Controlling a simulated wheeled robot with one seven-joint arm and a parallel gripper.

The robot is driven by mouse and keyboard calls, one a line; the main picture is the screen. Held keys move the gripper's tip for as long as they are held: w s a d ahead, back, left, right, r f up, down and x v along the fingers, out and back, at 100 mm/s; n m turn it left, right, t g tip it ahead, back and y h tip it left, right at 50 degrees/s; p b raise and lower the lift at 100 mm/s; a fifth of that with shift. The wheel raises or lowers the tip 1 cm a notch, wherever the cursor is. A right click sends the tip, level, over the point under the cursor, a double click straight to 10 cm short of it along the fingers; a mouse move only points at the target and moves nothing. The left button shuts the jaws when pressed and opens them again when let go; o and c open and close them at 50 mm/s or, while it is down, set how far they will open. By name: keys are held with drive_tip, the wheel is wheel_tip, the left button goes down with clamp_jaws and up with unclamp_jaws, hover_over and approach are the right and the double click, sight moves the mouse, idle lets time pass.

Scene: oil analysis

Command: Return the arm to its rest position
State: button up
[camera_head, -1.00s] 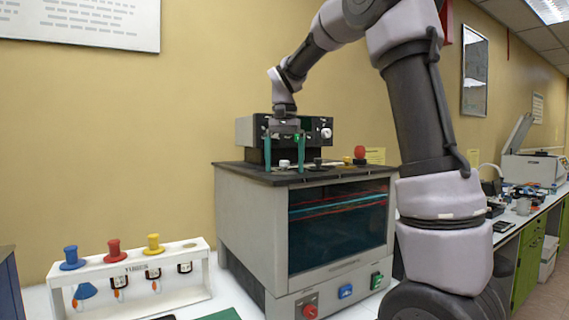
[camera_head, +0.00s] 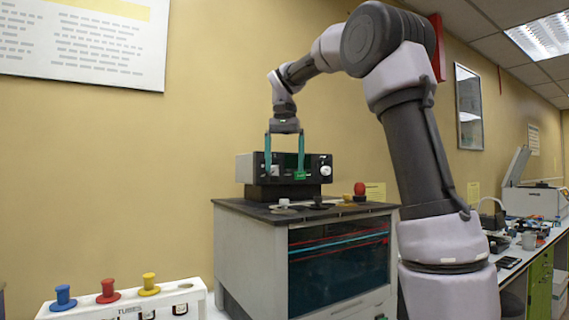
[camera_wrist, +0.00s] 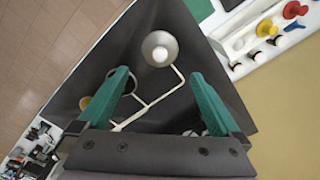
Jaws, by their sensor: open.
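My gripper (camera_head: 284,165) is open and empty. Its two green fingers point down, apart from each other, in front of or above the black control box (camera_head: 312,166) on the bench machine. In the wrist view my gripper (camera_wrist: 160,76) has nothing between its fingers. Below it is the machine's dark top (camera_wrist: 215,62) with a round pale knob or cup (camera_wrist: 160,48) and white lines. My arm bends high on the right side of the head view and reaches left to the gripper.
The grey machine (camera_head: 250,262) with a dark window stands under the gripper. A white tube rack (camera_head: 190,290) with blue, red and yellow stoppers is at lower left. A side counter (camera_head: 545,240) with equipment runs along the right. The wall area above the gripper is clear.

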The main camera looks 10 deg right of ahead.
idle(0.3)
drive_tip(key=s+d+f+t, duration=0.2)
drive_tip(key=s+f, duration=0.2)
drive_tip(key=s, duration=0.3)
drive_tip(key=s+d+f+t+y, duration=0.1)
drive_tip(key=s+f+t, duration=0.1)
drive_tip(key=s+f, duration=0.2)
drive_tip(key=s+d+f+n+t+y, duration=0.1)
drive_tip(key=s+d+f+t, duration=0.1)
drive_tip(key=s, duration=0.9)
wheel_tip(320, 180, down, 2)
drive_tip(key=shift+d+f+t, duration=0.25)
drive_tip(key=shift+d+t, duration=0.1)
drive_tip(key=shift+t, duration=0.25)
drive_tip(key=shift+s, duration=0.1)
